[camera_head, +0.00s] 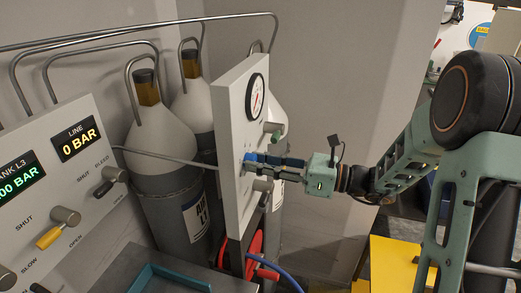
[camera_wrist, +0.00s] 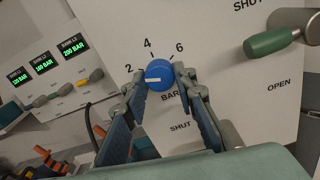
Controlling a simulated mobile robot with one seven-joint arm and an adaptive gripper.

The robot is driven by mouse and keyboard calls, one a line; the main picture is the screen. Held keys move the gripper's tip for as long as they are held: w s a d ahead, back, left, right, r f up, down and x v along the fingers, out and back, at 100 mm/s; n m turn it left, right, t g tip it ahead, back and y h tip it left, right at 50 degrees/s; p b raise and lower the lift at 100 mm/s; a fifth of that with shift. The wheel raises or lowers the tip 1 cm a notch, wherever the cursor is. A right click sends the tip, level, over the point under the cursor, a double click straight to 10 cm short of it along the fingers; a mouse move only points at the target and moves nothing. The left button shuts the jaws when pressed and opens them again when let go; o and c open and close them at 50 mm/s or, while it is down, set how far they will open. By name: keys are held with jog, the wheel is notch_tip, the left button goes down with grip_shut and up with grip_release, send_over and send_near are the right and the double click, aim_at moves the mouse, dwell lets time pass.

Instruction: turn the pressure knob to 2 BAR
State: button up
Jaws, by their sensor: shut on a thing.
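The blue pressure knob (camera_wrist: 160,73) is on the white panel (camera_wrist: 240,75), with 2, 4, 6 and BAR printed around it. Its white pointer line points left and slightly down, a little below the 2 mark. My gripper (camera_wrist: 162,84) is closed on the knob, one finger on each side. In the head view my gripper (camera_head: 266,160) reaches the upright panel (camera_head: 230,110) from the right.
A green-handled lever (camera_wrist: 271,42) is on the panel close to the right of the knob; it also shows in the head view (camera_head: 277,132). Another valve handle (camera_head: 263,186) is below my fingers. Gas cylinders (camera_head: 165,150) stand behind. A left panel display (camera_head: 79,140) reads LINE 0 BAR.

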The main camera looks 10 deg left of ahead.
jog(key=shift+m+p, duration=1.05)
jog(key=shift+m, duration=0.05)
jog(key=shift+f, duration=0.1)
jog(key=o, duration=1.2)
jog(key=shift+c, duration=0.2)
jog(key=shift+d, duration=0.1)
jog(key=s+d, duration=0.1)
jog(key=d, duration=1)
jog(key=shift+s+d, duration=0.4)
jog(key=shift+w, duration=0.1)
